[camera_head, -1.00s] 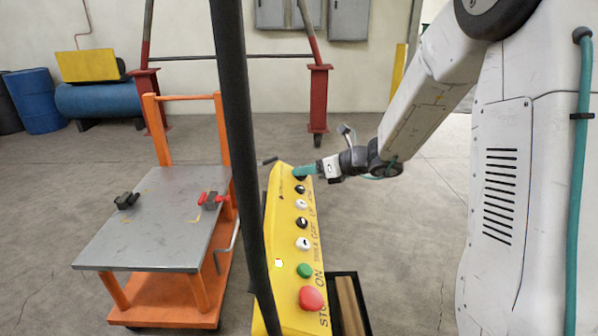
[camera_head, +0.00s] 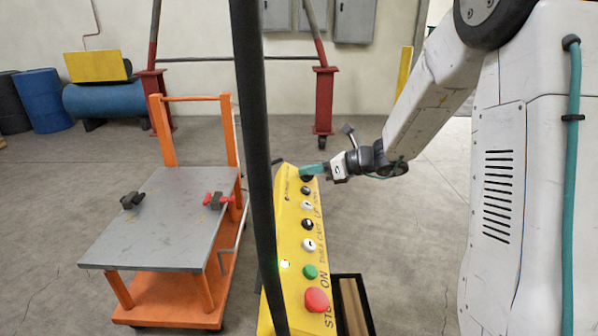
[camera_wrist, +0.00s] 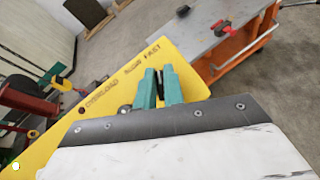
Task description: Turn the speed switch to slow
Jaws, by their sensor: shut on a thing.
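The yellow control panel (camera_head: 290,213) stands tilted in the middle of the head view, with a row of knobs and buttons. My gripper (camera_head: 307,171) has teal fingers and is at the panel's far upper end. The fingers are shut on the black speed switch (camera_head: 307,178), which shows only as a dark edge beneath them. In the wrist view my gripper (camera_wrist: 159,77) points at the yellow panel (camera_wrist: 50,142) near the words SLOW and FAST.
A thin dark post (camera_head: 254,120) crosses in front of the panel's left side. An orange cart with a grey top (camera_head: 165,225) stands to the left. Other knobs, a green button (camera_head: 310,271) and a red button (camera_head: 317,300) run down the panel. Grey floor lies open to its right.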

